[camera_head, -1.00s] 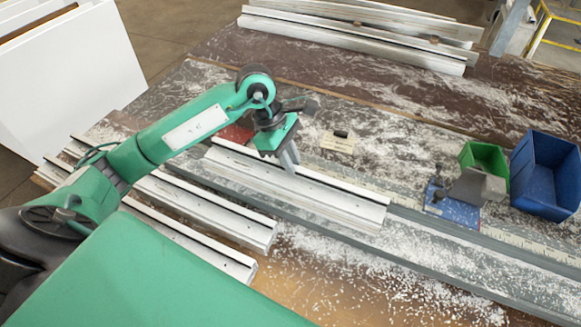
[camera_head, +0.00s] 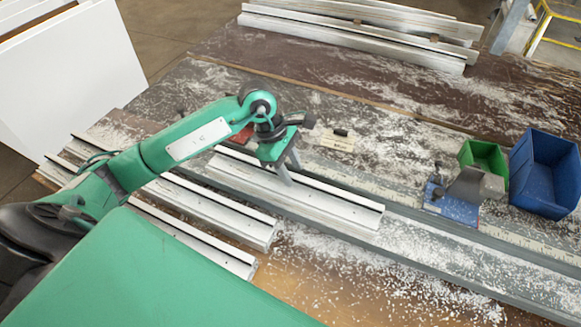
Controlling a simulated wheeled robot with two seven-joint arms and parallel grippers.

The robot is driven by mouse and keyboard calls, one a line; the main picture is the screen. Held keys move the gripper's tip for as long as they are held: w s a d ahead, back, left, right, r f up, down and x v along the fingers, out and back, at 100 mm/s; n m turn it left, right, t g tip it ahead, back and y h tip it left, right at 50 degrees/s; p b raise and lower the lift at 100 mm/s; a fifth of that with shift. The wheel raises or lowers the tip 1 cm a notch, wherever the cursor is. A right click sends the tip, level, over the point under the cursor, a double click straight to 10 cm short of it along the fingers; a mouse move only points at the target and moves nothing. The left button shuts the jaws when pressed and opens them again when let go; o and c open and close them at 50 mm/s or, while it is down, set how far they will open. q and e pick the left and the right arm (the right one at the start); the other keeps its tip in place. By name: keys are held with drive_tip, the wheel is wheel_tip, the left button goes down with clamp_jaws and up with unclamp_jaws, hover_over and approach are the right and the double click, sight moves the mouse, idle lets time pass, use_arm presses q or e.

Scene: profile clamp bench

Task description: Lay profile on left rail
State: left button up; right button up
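A long white profile (camera_head: 335,205) with a dark slot along its top lies lengthwise along the grey rail (camera_head: 430,259) at mid-bench. Whether it is fully seated on the rail cannot be told. My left gripper (camera_head: 289,174) is above the middle of the profile, pointing down. Its two fingers stand apart, one on the near side and one toward the far side of the profile's upper edge. Their tips are close to the profile. My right gripper is not in view.
More white profiles (camera_head: 213,210) lie at the near left, and another stack (camera_head: 350,40) lies at the back. A blue clamp block (camera_head: 450,207), a green bin (camera_head: 486,156) and a blue bin (camera_head: 545,175) stand at the right. White chips litter the bench.

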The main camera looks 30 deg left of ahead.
use_arm(q)
drive_tip(key=shift+r, duration=0.15)
drive_tip(key=shift+w+a+r, duration=0.1)
drive_tip(key=shift+a+r, duration=0.1)
drive_tip(key=shift+r, duration=0.1)
drive_tip(key=b+v, duration=0.3)
drive_tip(key=v, duration=0.8)
drive_tip(key=shift+r, duration=0.15)
